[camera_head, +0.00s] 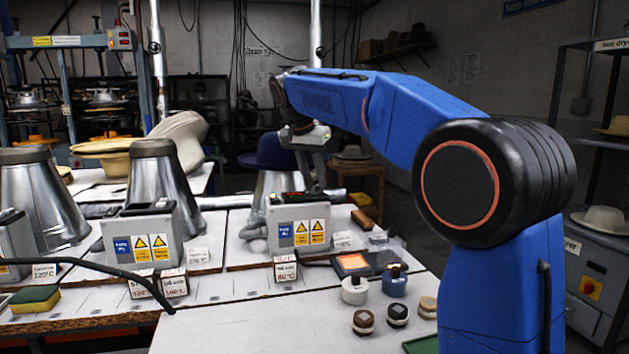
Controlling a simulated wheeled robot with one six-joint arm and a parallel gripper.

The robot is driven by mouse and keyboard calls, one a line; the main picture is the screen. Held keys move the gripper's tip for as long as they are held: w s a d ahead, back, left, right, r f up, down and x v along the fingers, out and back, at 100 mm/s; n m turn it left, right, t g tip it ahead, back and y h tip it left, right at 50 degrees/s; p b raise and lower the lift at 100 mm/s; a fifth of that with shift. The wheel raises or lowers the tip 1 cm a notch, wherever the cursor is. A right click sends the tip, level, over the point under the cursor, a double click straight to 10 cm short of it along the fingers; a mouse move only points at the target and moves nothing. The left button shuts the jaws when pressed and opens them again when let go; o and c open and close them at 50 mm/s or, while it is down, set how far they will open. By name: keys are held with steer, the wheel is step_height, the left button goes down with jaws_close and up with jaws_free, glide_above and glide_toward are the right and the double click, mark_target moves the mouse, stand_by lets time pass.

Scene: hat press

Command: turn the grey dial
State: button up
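My blue arm reaches from the right to the middle of the bench. My gripper (311,186) points down at the top of a grey control box (298,240) with blue and yellow labels. Its fingertips are at or just above the box's top; contact cannot be told. The fingers are small and dark here, so whether they are open or shut is unclear. I cannot make out a grey dial; the box's top is partly hidden by its front face and the gripper. A second such box (143,240) stands to the left, with dark parts on its top.
A metal cone (272,192) with a blue hat (268,152) stands behind the box. Another cone (158,187) stands left. A small temperature card (286,270), an orange-topped pad (352,263) and several round pots (355,289) are in front.

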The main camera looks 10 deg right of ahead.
steer(key=shift+w+d+f, duration=0.1)
steer(key=shift+w+f, duration=0.05)
steer(key=shift+f, duration=0.3)
jaws_close()
